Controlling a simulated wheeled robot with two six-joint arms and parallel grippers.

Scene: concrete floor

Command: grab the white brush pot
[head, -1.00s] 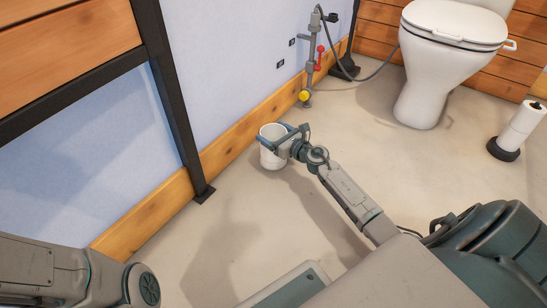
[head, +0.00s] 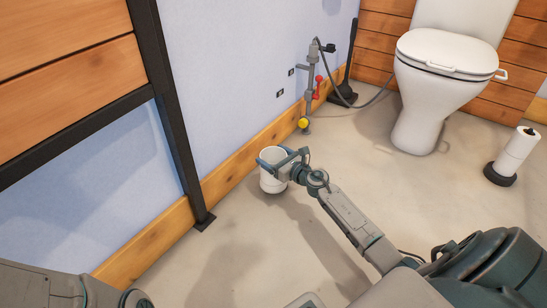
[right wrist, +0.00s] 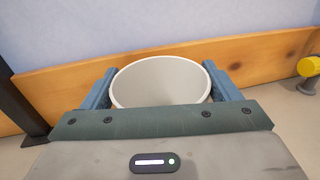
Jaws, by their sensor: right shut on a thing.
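The white brush pot (head: 272,184) is a round, open-topped white cup near the wall in the head view. It stands upright, close to the wooden baseboard. My right gripper (head: 274,157) is shut on it near the rim, with one blue finger on either side. In the right wrist view, the pot's open mouth (right wrist: 160,82) sits between the two fingers. I cannot tell whether the pot's bottom touches the floor. My left arm shows only in part at the lower left of the head view, and its gripper is out of the frame.
A grey pipe with a yellow knob (head: 303,122) stands by the wall beyond the pot. A white toilet (head: 440,80) is at the back right. A toilet-roll stand (head: 500,174) is at the right. A black post (head: 178,130) meets the floor left of the pot. Concrete floor lies open between.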

